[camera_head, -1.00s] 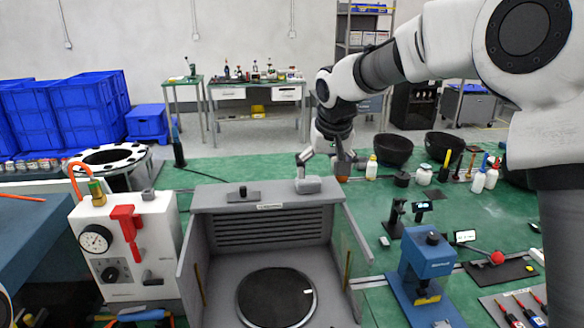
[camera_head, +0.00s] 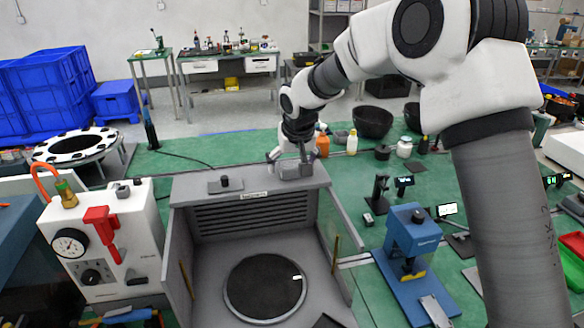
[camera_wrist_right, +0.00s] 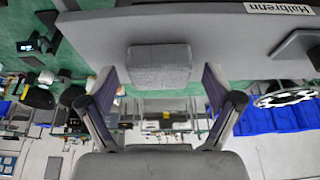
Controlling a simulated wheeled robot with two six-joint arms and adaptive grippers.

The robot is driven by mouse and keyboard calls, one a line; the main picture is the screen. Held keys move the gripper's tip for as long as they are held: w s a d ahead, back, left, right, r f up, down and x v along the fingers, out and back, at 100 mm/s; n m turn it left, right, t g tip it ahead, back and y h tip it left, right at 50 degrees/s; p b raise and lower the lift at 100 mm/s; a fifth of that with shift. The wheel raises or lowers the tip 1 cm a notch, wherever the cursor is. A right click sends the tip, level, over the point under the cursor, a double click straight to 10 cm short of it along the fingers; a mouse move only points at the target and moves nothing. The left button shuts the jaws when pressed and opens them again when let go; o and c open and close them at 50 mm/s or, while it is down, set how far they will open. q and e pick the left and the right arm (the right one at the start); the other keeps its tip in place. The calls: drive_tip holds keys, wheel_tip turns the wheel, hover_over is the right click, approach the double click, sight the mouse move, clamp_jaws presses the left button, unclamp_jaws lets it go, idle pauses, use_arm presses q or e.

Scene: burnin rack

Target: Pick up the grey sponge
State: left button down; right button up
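The grey sponge (camera_head: 292,173) is a small block on the back ledge of the grey box, near its right end. In the right wrist view the sponge (camera_wrist_right: 160,66) shows between the two fingers, with a gap on each side. My right gripper (camera_head: 288,156) is open and comes down from behind at the sponge; in the right wrist view its fingertips (camera_wrist_right: 159,74) stand apart and hold nothing. My left gripper is not in view.
The open grey box (camera_head: 185,225) holds a round dark plate (camera_head: 264,287). A flat plate with a black knob (camera_head: 225,184) shares its ledge. A white gauge unit (camera_head: 125,235) stands left, a blue press (camera_head: 411,240) right. Bottles and black bowls (camera_head: 372,122) stand behind.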

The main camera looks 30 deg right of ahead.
drive_tip(key=shift+s+r, duration=0.15)
drive_tip(key=shift+s, duration=0.1)
drive_tip(key=c, duration=0.6)
drive_tip(key=shift+c, duration=0.2)
